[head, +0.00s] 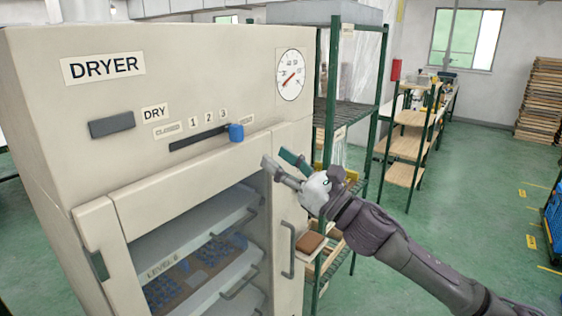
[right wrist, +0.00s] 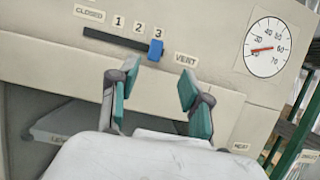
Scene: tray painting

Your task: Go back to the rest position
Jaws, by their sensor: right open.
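My right gripper (head: 282,163) is open and empty in front of the dryer (head: 60,120), just below and to the right of its blue slider knob (head: 236,132). In the right wrist view the two teal-padded fingers (right wrist: 158,98) are spread apart, with the blue knob (right wrist: 155,50) beyond and between them, apart from both. The knob is at the right end of its slot, past the 3 mark. My left gripper is not in view.
The dryer's front opening shows drawers with blue pieces on a tray (head: 215,252). A dial gauge (head: 290,75) is at upper right. A green-framed shelf rack (head: 352,115) stands right behind my arm. The green floor (head: 480,200) at right is mostly clear.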

